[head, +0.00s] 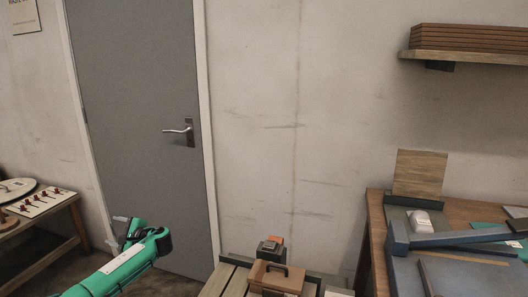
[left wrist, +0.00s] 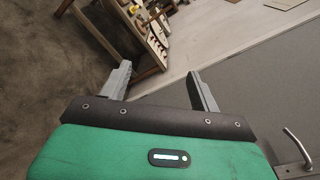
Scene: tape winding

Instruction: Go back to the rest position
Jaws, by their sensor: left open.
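My left arm comes in from the lower left of the head view. Its gripper (head: 117,232) is raised in front of the wall and the grey door, clear of the tables. In the left wrist view the two grey fingers of the left gripper (left wrist: 160,85) stand wide apart. Nothing is between them; floor and wall show beyond. My right gripper is not in either view.
A grey door (head: 140,100) with a metal handle (head: 178,131) is behind the left gripper. A low wooden table (head: 40,245) with small items stands at the left. A slatted bench (head: 228,283) with a wooden box (head: 275,278) is at the bottom middle. A workbench (head: 376,235) is at the right.

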